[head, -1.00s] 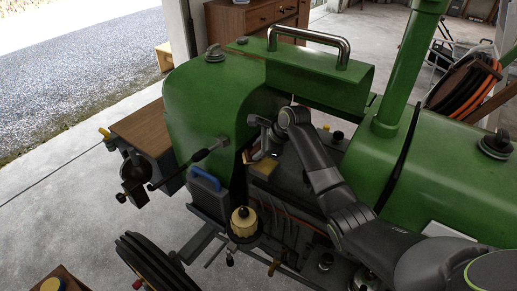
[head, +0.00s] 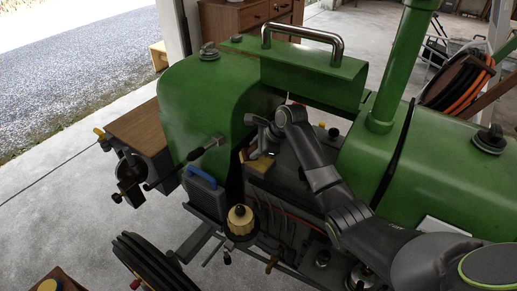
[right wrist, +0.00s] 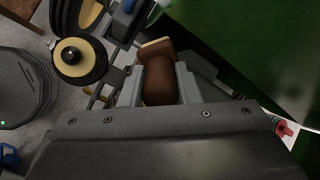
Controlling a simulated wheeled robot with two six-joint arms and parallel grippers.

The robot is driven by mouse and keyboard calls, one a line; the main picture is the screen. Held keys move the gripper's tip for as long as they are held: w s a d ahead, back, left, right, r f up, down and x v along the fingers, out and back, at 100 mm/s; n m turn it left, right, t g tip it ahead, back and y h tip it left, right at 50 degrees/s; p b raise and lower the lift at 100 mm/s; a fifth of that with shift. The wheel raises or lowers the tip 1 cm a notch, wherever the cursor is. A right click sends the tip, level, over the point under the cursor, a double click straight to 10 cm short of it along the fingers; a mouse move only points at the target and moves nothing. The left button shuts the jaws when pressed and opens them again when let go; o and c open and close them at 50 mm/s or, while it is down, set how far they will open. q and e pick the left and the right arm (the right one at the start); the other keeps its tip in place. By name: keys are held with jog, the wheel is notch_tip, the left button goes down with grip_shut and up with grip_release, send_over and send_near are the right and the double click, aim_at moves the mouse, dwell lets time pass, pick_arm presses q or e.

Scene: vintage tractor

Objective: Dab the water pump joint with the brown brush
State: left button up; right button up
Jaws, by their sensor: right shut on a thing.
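My right gripper (head: 258,144) is at the gap in the green tractor's (head: 205,105) side, between the hood panels. In the right wrist view its fingers (right wrist: 159,88) are shut on a brush with a brown handle (right wrist: 160,80). The brush's pale tan end (right wrist: 157,47) points away from the gripper. In the head view the arm and gripper hide most of the brush. I cannot clearly pick out the water pump joint, or tell whether the brush touches it. My left gripper is in neither view.
A cream round pot with a black knob (head: 240,218) stands below the gripper, near a blue-handled grey box (head: 205,190). A black lever (head: 200,152) sticks out left of the gripper. The hood panel with a chrome handle (head: 310,70) rises behind.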

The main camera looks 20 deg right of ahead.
jog(key=shift+w+a, duration=0.25)
jog(key=shift+s+d, duration=0.1)
jog(key=shift+s+d, duration=0.55)
jog(key=shift+s, duration=0.1)
jog(key=shift+w+a, duration=0.15)
jog(key=shift+w+a, duration=0.55)
jog(key=shift+w, duration=0.1)
jog(key=shift+s+d, duration=0.1)
jog(key=shift+s+d, duration=0.6)
jog(key=shift+s, duration=0.15)
jog(key=shift+w+a, duration=0.1)
